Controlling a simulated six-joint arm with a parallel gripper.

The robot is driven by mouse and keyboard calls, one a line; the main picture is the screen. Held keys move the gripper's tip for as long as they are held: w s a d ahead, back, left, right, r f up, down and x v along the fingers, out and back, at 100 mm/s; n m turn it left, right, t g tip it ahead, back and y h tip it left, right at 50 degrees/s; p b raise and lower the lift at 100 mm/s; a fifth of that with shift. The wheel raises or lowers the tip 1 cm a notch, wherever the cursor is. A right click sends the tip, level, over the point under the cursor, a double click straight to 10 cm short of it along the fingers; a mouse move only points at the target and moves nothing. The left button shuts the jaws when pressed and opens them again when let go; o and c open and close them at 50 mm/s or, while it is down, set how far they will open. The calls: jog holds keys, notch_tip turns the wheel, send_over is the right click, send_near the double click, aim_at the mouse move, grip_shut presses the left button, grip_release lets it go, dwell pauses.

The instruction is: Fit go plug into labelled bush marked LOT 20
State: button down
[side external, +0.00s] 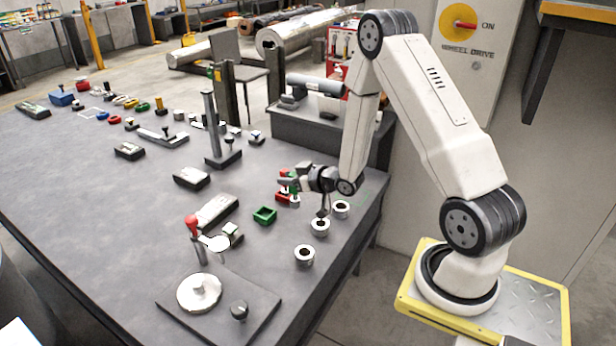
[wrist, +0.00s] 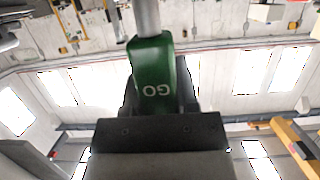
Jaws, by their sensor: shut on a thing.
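The go plug is a green handle (wrist: 155,75) marked GO with a grey steel pin (wrist: 146,18). My gripper (wrist: 158,112) is shut on the handle. Three pale ring-shaped bushes stand near the bench's right edge: a far one (side external: 341,210), a middle one (side external: 320,228) and a near one (side external: 304,256). The plug is apart from them. A dark shape shows just above the middle bush. I cannot read any LOT label.
A green tray (side external: 265,215) and a red item (side external: 282,198) are close to my gripper. A grey stand (side external: 209,130) rises behind. A red-knobbed fixture (side external: 193,235) and a plate with a round disc (side external: 199,291) are nearer.

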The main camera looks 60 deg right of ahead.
jog(key=s+d+f, duration=0.3)
jog(key=s+d, duration=0.1)
jog(key=d, duration=0.3)
jog(key=shift+s+h, duration=0.2)
jog(key=shift+h, duration=0.1)
jog(key=shift+d+f, duration=0.1)
jog(key=shift+f, duration=0.2)
jog(key=shift+f, duration=2.65)
jog(key=shift+f, duration=2.15)
jog(key=shift+c, duration=1.4)
grip_release()
jog(key=shift+s, duration=0.15)
jog(key=v, duration=0.7)
jog(key=shift+s+r, duration=0.2)
